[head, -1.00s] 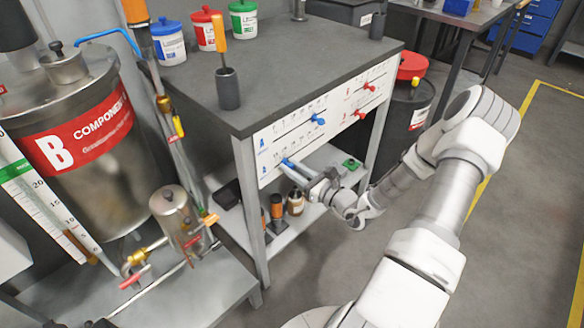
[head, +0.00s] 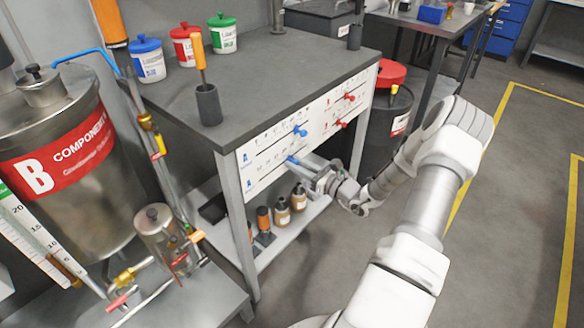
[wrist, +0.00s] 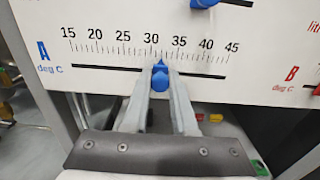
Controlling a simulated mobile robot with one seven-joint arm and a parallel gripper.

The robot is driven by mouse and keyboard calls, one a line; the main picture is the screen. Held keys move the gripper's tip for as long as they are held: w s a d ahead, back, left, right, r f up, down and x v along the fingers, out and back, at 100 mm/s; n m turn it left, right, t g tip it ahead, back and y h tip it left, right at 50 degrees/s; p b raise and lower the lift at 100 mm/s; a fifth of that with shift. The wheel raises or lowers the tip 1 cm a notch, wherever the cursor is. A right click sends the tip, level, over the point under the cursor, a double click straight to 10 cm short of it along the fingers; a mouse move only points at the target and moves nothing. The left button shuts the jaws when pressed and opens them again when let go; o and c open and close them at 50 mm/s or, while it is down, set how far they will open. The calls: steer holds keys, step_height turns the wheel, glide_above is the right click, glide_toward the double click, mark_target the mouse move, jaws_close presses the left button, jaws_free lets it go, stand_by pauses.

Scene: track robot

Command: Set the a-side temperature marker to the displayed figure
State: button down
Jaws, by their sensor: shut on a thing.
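The A-side temperature marker is a blue knob (wrist: 160,75) on the lower left slot of the white panel (wrist: 270,95), under a scale marked 15 to 45 with "A" and "deg C". In the wrist view its tip points a little right of 30. My gripper (wrist: 159,84) is shut on this knob, one finger on each side. In the head view my gripper (head: 312,172) reaches the panel from the right, and the blue knob (head: 293,160) shows partly at its tips. No displayed figure is readable in these views.
A second blue knob (head: 300,131) sits on the slot just above, and red knobs (head: 349,97) are on the panel's right half. Bottles (head: 282,211) stand on the shelf below. The steel B component tank (head: 70,160) is at the left. The floor at the right is clear.

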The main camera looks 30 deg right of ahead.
steer(key=c, duration=0.7)
jaws_free()
steer(key=shift+s, duration=0.1)
steer(key=p+v, duration=0.3)
steer(key=v, duration=1.4)
steer(key=shift+s+p, duration=0.1)
steer(key=shift+p, duration=0.25)
